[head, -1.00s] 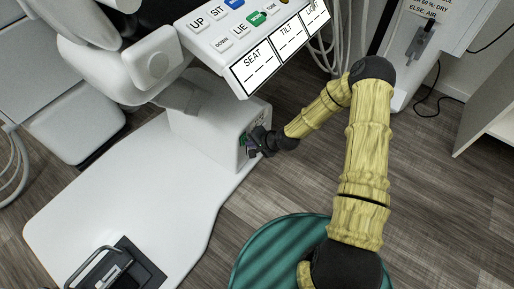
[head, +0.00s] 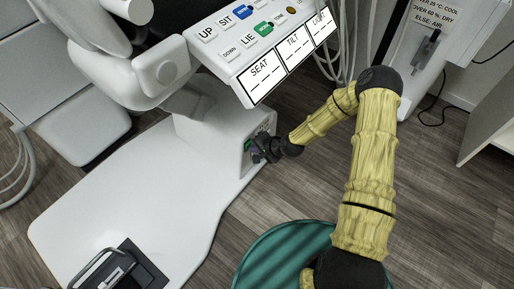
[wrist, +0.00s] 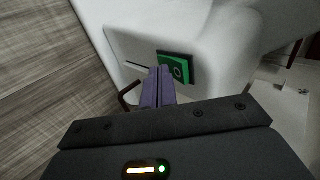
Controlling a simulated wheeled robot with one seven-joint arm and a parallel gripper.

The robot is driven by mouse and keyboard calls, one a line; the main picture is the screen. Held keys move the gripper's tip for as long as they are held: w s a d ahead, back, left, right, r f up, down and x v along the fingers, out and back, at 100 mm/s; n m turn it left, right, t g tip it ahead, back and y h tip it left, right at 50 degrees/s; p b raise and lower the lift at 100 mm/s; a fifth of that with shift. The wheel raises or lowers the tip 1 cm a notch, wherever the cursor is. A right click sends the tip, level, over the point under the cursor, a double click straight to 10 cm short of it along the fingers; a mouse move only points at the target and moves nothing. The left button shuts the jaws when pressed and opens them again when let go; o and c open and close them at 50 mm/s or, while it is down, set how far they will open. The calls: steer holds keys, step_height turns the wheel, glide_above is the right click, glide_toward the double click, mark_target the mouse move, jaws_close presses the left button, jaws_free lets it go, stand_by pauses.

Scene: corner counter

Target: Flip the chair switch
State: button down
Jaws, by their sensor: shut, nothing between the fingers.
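The chair switch is a green rocker with a pale ring mark in a dark frame (wrist: 177,69), set in the end face of the white chair base. In the head view its green edge (head: 247,146) shows small beside my gripper. My gripper (head: 256,155) is at that end face, reaching in from the right. In the wrist view its two purple fingers (wrist: 158,76) are together with nothing between them. Their tips overlap the lower left edge of the switch in the picture. I cannot tell whether they touch it.
The white chair base plate (head: 130,205) spreads to the left, with a foot pedal (head: 117,268) at the front. A control panel (head: 262,42) with buttons overhangs the switch area. A green round seat (head: 280,255) is below my arm. Wood floor lies open to the right.

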steer(key=shift+r, duration=0.35)
steer(key=s+d+r+p, duration=0.5)
steer(key=s+d+p, duration=0.1)
steer(key=d, duration=0.4)
steer(key=shift+s, duration=0.7)
